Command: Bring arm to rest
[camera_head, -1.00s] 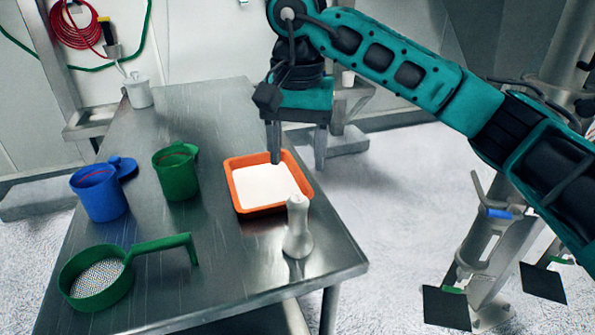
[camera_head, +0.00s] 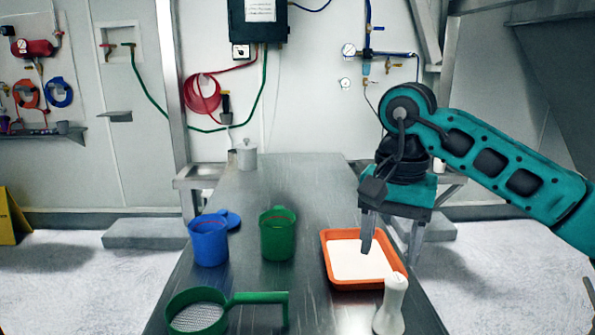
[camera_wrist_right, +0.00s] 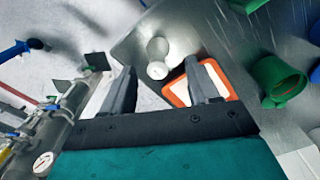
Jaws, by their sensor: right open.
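My right gripper (camera_head: 391,240) is open and empty. In the head view it hangs over the right side of the orange tray (camera_head: 326,251), which holds white powder (camera_head: 355,262). Its open fingers (camera_wrist_right: 160,90) also show in the right wrist view, with the tray (camera_wrist_right: 174,94) partly hidden behind one finger. The teal right arm comes in from the right. My left gripper is not in view.
A white pestle-shaped object (camera_head: 391,306) stands before the tray. A green sieve (camera_head: 199,314), a blue cup (camera_head: 209,245) and a green cup (camera_head: 277,237) stand on the left of the metal table (camera_head: 300,190). A white lidded pot (camera_head: 246,155) stands at the back.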

